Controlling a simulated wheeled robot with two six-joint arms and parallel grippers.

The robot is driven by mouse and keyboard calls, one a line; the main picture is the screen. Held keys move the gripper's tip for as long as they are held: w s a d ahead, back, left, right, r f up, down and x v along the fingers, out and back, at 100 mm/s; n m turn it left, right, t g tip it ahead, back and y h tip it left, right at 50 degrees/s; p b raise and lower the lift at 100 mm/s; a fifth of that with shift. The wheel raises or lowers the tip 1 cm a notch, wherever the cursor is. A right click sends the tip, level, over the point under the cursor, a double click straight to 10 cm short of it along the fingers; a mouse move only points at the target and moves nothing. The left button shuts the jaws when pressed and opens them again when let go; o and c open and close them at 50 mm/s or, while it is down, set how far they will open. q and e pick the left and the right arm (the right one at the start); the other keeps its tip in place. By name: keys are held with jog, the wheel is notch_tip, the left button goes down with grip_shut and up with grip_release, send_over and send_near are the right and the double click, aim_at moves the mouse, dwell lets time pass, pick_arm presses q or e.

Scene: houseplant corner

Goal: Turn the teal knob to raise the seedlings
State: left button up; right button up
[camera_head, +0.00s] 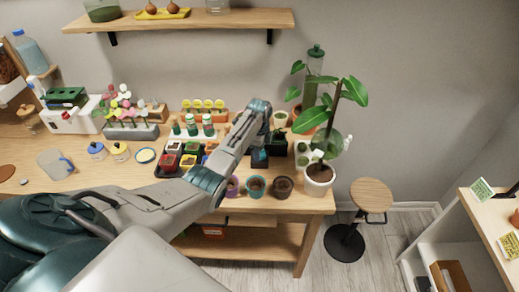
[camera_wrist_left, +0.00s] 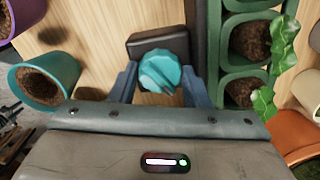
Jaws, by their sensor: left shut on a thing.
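The teal knob (camera_wrist_left: 160,72) sits in front of a dark block on the wooden bench in the left wrist view. My left gripper (camera_wrist_left: 158,80) has one blue finger on each side of it and is shut on it. In the head view my left gripper (camera_head: 259,160) reaches down near the bench's right part and hides the knob. A green seedling tray (camera_wrist_left: 228,62) with soil-filled cells and green leaves stands right of the knob. In the head view the seedlings (camera_head: 277,134) show only partly behind the gripper. My right gripper is not in view.
A teal pot (camera_head: 255,187) and a dark pot (camera_head: 283,187) stand near the bench's front edge, close to the gripper. A white pot (camera_head: 318,180) with a tall leafy plant stands at the right corner. Several small coloured pots crowd the bench left of my arm.

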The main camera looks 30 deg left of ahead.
pick_arm(q)
jog(key=m, duration=0.5)
jog(key=shift+w+r+m+p, duration=0.1)
jog(key=shift+m+p, duration=0.2)
jog(key=shift+m, duration=0.1)
dwell(0.3)
jog(key=o, duration=0.7)
